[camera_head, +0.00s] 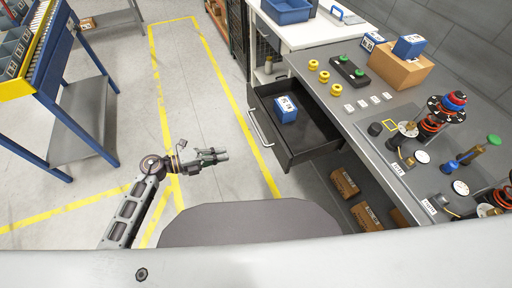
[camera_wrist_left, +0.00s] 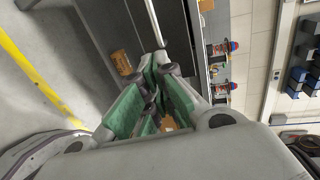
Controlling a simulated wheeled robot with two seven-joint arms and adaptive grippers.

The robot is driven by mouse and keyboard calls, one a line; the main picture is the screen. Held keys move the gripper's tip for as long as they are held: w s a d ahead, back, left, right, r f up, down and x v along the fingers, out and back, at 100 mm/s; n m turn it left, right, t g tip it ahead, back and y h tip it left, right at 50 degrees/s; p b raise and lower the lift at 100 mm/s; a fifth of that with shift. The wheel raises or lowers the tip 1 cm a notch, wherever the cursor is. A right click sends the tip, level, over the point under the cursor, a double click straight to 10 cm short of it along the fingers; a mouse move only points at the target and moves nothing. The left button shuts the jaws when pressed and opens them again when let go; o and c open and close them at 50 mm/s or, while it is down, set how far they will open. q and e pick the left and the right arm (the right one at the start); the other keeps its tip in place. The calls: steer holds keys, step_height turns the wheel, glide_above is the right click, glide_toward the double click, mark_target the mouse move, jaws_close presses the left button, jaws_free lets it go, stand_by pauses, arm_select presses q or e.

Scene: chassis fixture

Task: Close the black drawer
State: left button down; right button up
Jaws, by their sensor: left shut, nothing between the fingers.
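The black drawer (camera_head: 312,150) is pulled out from under the grey workbench, with a light metal bar handle (camera_head: 259,129) on its front. A blue-and-white box (camera_head: 286,109) lies inside it. My left gripper (camera_head: 226,155) is shut and empty, in front of the drawer and to the left of the handle, with a gap between them. In the left wrist view, the fingers (camera_wrist_left: 161,62) are together, and a light bar (camera_wrist_left: 154,22), likely the handle, shows just beyond the tips. My right gripper is not in view.
The workbench top (camera_head: 350,98) carries yellow rings, a black block with green knobs, and stacked fixtures. Cardboard boxes (camera_head: 344,182) sit on the shelf below. A blue rack (camera_head: 50,85) stands at the left. The floor between rack and drawer is clear.

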arm_select(q)
steer(key=shift+d, duration=0.2)
stand_by(0.4)
steer(key=x, duration=1.3)
steer(key=shift+d, duration=0.3)
steer(key=shift+w+d, duration=0.1)
steer(key=shift+w, duration=0.05)
stand_by(0.5)
